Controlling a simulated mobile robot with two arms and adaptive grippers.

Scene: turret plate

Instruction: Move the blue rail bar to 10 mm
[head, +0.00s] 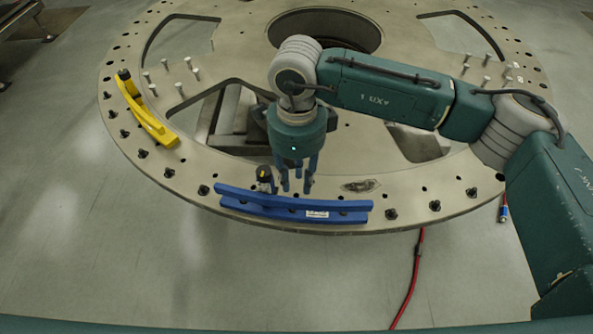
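The blue rail bar (245,204) lies along the front rim of the round metal turret plate (415,199), with a small white label on its front face. A small black-topped knob or dial with a yellow mark (264,174) stands just behind the bar, left of my gripper. My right gripper (297,188) points down behind the middle of the bar. Its fingers are spread apart with nothing seen between them. I cannot tell whether a fingertip touches the bar. My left gripper is not in view.
A yellow curved rail bar (146,112) with a black knob sits on the plate's left side. Several dark bolts line the rim, and upright pins (465,62) stand farther in. A red cable (408,280) runs down to the floor. The floor in front is mostly clear.

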